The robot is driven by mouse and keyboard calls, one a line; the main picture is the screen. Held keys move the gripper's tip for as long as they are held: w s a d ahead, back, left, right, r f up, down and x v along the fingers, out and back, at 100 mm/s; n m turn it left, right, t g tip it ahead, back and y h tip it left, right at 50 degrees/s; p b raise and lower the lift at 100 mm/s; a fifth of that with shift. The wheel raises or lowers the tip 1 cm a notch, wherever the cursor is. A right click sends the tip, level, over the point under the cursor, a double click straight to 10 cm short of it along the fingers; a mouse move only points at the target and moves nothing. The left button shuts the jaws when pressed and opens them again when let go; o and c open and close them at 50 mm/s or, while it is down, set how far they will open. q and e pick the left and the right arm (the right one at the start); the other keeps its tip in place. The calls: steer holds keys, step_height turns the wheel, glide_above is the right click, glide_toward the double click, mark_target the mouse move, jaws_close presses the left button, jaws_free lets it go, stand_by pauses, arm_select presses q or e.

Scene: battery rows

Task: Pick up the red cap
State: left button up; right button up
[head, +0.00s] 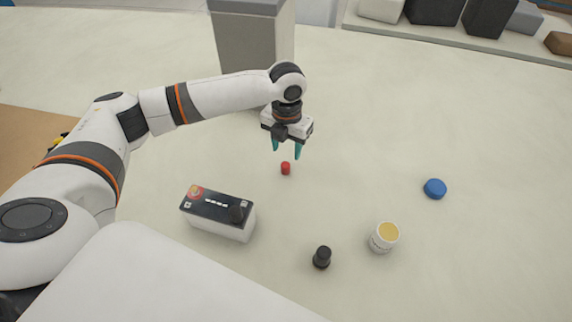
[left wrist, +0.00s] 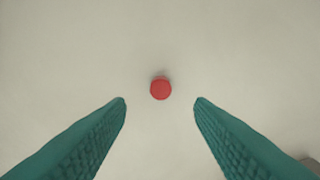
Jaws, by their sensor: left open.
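A small red cap (head: 285,168) sits on the pale surface near the middle of the head view. In the left wrist view the red cap (left wrist: 160,88) shows as a round red top, centred between the fingertips and a little beyond them. My left gripper (head: 286,152) is above the cap, pointing down, with its teal fingers apart and nothing between them. The fingers of the left gripper (left wrist: 160,101) also show in the left wrist view, spread wide on both sides. The gripper does not touch the cap. My right gripper is in neither view.
A black-and-white box (head: 218,213) with a battery-like dark piece on top stands left of the cap. A small black object (head: 322,257), a white jar with a yellow top (head: 384,237) and a blue disc (head: 435,188) are apart in front and right. A grey block (head: 253,45) stands behind.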

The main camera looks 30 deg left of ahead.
mark_target(286, 164)
arm_select(q)
steer(key=f, duration=0.2)
steer(key=f+p, duration=0.1)
steer(key=f, duration=0.2)
steer(key=shift+s+f, duration=0.2)
steer(key=shift+f, duration=0.15)
steer(key=c, duration=1)
